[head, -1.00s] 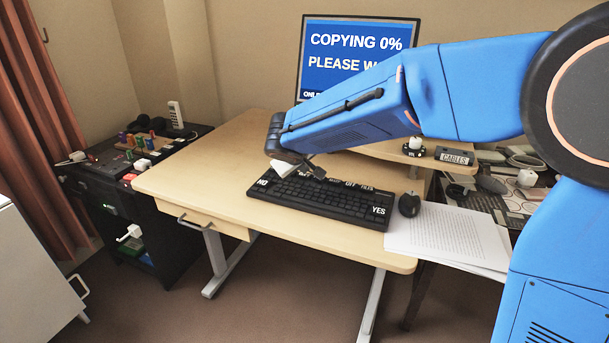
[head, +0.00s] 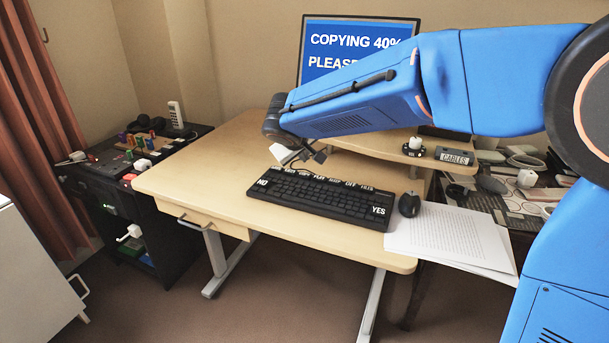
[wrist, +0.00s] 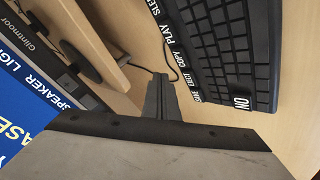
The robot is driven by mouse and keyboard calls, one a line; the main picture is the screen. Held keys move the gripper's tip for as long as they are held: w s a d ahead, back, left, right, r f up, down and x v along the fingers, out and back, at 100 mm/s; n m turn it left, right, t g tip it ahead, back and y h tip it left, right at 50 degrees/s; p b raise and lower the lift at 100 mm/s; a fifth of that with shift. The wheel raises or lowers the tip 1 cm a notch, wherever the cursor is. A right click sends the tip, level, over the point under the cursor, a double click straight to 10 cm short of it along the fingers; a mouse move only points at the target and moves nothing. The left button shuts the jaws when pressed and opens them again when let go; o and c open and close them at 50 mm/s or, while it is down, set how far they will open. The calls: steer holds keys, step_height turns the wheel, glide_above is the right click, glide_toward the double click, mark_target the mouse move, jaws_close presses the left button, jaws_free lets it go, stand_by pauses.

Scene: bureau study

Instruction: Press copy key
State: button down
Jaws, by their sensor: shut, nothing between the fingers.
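My gripper (head: 318,153) is shut and empty, raised above the back edge of the keyboard. In the wrist view my gripper (wrist: 160,80) points beside the labelled row, apart from the keys. The monitor (head: 345,60) reads COPYING 40%, partly hidden by my arm.
A mouse (head: 409,204) and a stack of paper (head: 450,238) lie right of the keyboard. A raised shelf (head: 380,150) with a CABLES box (head: 454,157) stands behind. The desk left of the keyboard is clear.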

step_height(320, 180, up, 2)
steer(key=shift+r, duration=0.25)
steer(key=shift+d, duration=0.1)
stand_by(0.5)
steer(key=s+d+m+g, duration=0.2)
steer(key=s+d, duration=0.6)
steer(key=d, duration=0.4)
steer(key=s+d+m+g, duration=0.1)
steer(key=s+d+m, duration=0.1)
steer(key=s+d, duration=0.85)
steer(key=s+d+f+m, duration=0.1)
steer(key=s+d+f, duration=0.2)
steer(key=s, duration=0.3)
steer(key=s+d+f+m+g, duration=0.1)
steer(key=s+d+f, duration=0.1)
steer(key=s, duration=0.5)
steer(key=s+d+f+m+y, duration=0.1)
steer(key=s+d+f, duration=0.2)
steer(key=s+d, duration=0.2)
steer(key=shift+s+f, duration=0.3)
steer(key=shift+s, duration=0.7)
